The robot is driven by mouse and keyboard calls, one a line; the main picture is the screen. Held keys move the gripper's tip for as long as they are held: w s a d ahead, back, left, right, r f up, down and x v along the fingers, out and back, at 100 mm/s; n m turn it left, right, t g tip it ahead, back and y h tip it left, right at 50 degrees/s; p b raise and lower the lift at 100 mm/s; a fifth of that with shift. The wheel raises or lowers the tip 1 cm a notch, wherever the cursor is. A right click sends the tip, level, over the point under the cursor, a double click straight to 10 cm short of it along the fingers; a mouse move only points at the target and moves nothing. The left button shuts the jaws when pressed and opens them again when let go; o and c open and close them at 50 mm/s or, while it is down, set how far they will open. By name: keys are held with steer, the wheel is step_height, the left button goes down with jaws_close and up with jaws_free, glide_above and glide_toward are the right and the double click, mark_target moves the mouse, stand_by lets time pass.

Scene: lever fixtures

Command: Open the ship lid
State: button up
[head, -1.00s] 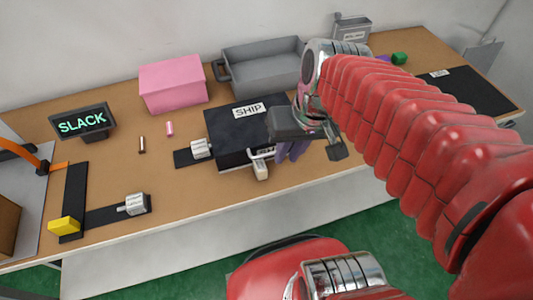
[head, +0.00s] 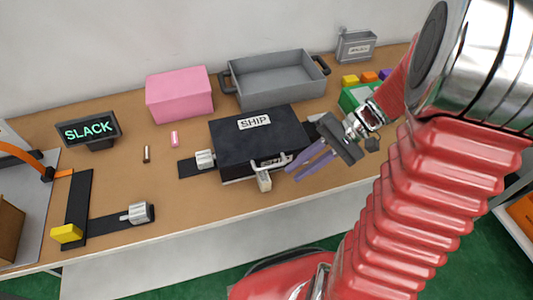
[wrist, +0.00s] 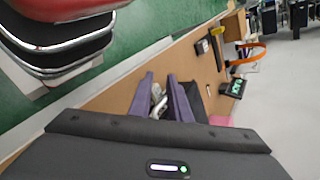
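The ship box is black, with a white SHIP label on its lid (head: 253,122). The lid lies flat and shut. A pale handle (head: 270,161) sits on its front edge, and a beige tab (head: 264,182) hangs below. My gripper (head: 291,174) is at the box's front right corner, its purple fingers pointing left toward the handle. The fingers are apart with a gap between them. In the wrist view the gripper (wrist: 160,80) shows both purple fingers, with the silvery handle (wrist: 157,98) seen between and beyond them. I cannot tell whether they touch it.
A grey tray (head: 275,78) and a pink box (head: 180,95) stand behind. A SLACK sign (head: 87,131) and a yellow-ended lever (head: 67,233) are at left. The table's front edge is close.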

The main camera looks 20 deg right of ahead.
mark_target(271, 166)
steer(key=w+d+f+m+t+y, duration=0.3)
steer(key=d+f+m+t+y, duration=0.1)
steer(key=d, duration=0.3)
steer(key=shift+d+t+y, duration=0.25)
steer(key=shift+t+y, duration=0.05)
steer(key=shift+t, duration=0.2)
steer(key=x, duration=1.4)
steer(key=shift+d, duration=0.1)
steer(key=shift+c, duration=0.2)
jaws_close()
